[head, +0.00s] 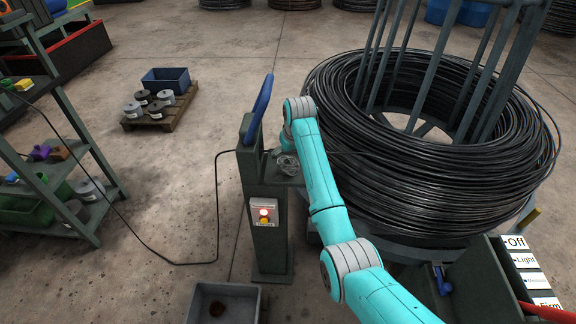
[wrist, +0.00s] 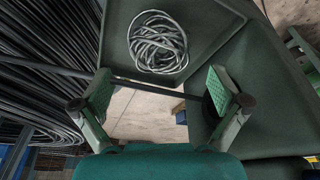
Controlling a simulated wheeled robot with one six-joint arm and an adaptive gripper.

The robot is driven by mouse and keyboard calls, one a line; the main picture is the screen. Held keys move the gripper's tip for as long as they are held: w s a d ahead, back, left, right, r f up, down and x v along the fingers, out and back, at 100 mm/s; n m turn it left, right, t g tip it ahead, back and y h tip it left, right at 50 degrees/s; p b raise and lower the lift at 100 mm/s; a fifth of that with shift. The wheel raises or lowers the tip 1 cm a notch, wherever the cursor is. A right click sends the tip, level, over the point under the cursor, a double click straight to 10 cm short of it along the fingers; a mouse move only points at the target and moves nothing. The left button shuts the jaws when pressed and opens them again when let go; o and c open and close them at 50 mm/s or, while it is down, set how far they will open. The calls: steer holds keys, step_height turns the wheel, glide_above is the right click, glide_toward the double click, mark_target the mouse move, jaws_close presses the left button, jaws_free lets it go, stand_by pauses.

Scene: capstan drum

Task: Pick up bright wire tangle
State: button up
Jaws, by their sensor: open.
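The bright wire tangle (wrist: 157,42) is a loose bundle of silvery loops lying on a dark green surface at the top of the wrist view. In the head view the tangle (head: 287,163) shows small on the ledge of the green post (head: 270,225), beside my arm. My gripper (wrist: 161,92) is open and empty of the tangle, its two green-padded fingers spread wide. The tangle lies beyond the fingertips, apart from them. A dark strand (wrist: 150,86) crosses the view between the fingers. In the head view my gripper is mostly hidden by my arm.
A large black wire coil (head: 400,190) with upright bars stands right of my arm. The post carries a lit red button box (head: 264,212) and a blue part (head: 259,108). A grey bin (head: 205,300) stands below. Open floor lies left of the post, crossed by a cable.

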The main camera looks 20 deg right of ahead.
mark_target(288, 159)
steer(key=shift+x, duration=2.75)
steer(key=shift+s, duration=0.1)
steer(key=c, duration=1.3)
